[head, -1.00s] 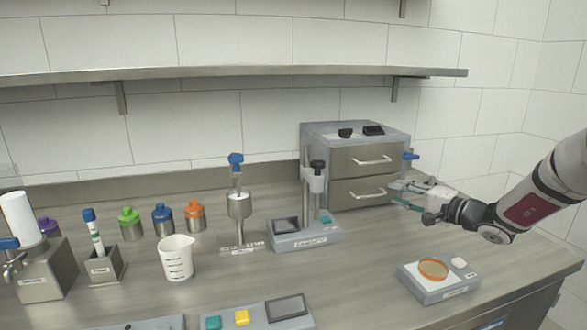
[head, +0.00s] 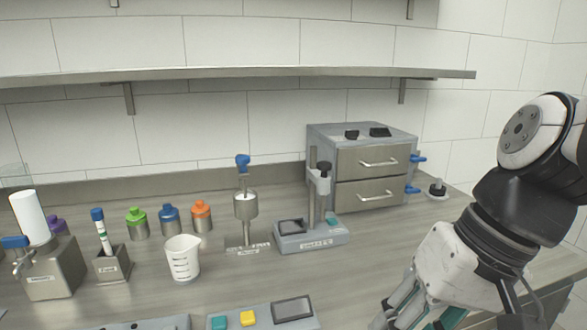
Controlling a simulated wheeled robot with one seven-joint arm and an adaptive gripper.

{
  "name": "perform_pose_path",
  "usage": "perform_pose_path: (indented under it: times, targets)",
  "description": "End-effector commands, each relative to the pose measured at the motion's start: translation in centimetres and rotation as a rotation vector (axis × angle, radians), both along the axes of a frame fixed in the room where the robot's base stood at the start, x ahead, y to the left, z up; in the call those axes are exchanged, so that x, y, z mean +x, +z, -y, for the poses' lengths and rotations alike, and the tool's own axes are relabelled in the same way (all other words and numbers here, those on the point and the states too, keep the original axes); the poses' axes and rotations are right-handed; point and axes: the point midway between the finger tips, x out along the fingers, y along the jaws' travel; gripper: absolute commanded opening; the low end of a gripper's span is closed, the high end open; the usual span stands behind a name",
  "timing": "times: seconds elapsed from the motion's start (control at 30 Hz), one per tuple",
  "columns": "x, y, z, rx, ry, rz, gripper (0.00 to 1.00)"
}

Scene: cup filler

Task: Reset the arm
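My gripper (head: 400,315) is at the lower right of the head view, pointing down and toward the lower left, close to the camera. Its fingers run off the bottom edge, so I cannot see the tips or whether anything is between them. My folded arm fills the right side of the view. The gripper is apart from the drawer unit (head: 347,160) and in front of it. The area where the scale with the orange dish stood is hidden behind my arm.
A white measuring cup (head: 183,258) stands mid-counter. Behind it are green (head: 137,222), blue (head: 169,218) and orange (head: 202,215) bottles. A funnel stand (head: 246,207) and a device with a post (head: 311,233) stand right of it. A button panel (head: 262,315) lies in front. A shelf (head: 240,73) runs above.

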Motion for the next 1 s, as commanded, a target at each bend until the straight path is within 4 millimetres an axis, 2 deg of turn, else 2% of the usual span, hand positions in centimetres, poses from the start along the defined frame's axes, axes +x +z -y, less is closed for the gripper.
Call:
perform_pose_path:
  times: [0.03, 0.2, 0.47, 0.5, 0.77, 1.0]
  targets:
    - [-1.7, -0.2, 0.7, -0.051, 0.008, 0.008, 0.31]
    - [-5.4, -1.2, 3.2, -0.19, 0.006, 0.022, 0.31]
    - [-9.0, -2.3, 6.7, -0.349, -0.011, 0.064, 0.31]
    - [-8.8, -1.3, 6.6, -0.347, -0.014, 0.068, 0.31]
    - [-8.6, 2.9, 6.7, -0.347, -0.024, 0.13, 0.31]
    - [-8.7, 8.3, 6.8, -0.35, -0.037, 0.211, 0.31]
